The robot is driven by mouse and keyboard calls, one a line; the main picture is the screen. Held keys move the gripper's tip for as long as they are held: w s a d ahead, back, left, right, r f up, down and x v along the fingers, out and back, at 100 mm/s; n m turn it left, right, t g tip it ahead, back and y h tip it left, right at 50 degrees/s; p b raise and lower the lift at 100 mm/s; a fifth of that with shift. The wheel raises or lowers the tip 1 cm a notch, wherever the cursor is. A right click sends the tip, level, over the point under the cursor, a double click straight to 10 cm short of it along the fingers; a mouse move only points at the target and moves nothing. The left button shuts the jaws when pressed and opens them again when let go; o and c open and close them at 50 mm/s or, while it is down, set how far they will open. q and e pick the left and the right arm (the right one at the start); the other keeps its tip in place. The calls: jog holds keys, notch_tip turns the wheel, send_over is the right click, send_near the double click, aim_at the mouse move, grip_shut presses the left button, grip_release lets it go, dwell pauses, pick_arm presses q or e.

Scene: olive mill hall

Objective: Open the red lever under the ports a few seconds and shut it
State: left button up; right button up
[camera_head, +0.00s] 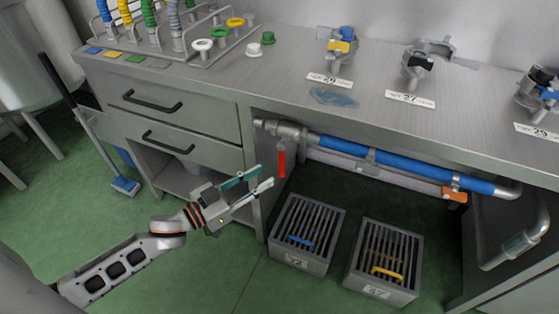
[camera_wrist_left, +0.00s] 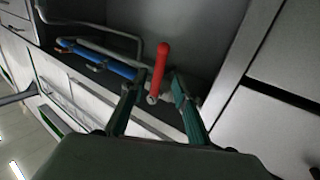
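The red lever (camera_head: 282,163) hangs down from the grey valve (camera_head: 285,130) at the left end of the blue pipe under the bench. My left gripper (camera_head: 265,177) is just left of the lever, its fingers apart and pointing toward it. In the left wrist view, the red lever (camera_wrist_left: 159,68) shows between the two green-padded fingers of my left gripper (camera_wrist_left: 156,84), with a gap on each side. Nothing is held. My right gripper is not in view.
The blue pipe (camera_head: 400,166) runs right under the bench, beside an orange piece (camera_head: 454,194). The drawer cabinet (camera_head: 168,108) is left of the lever. Two slatted crates (camera_head: 303,262) (camera_head: 365,285) stand on the floor below. A blue-headed broom (camera_head: 125,187) leans at left.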

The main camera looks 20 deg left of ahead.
aim_at(280, 166)
pick_arm(q)
jog(key=shift+b+x, duration=0.4)
jog(key=shift+x, duration=3.55)
jog(key=shift+r, duration=0.15)
jog(key=shift+s, duration=0.1)
grip_shut()
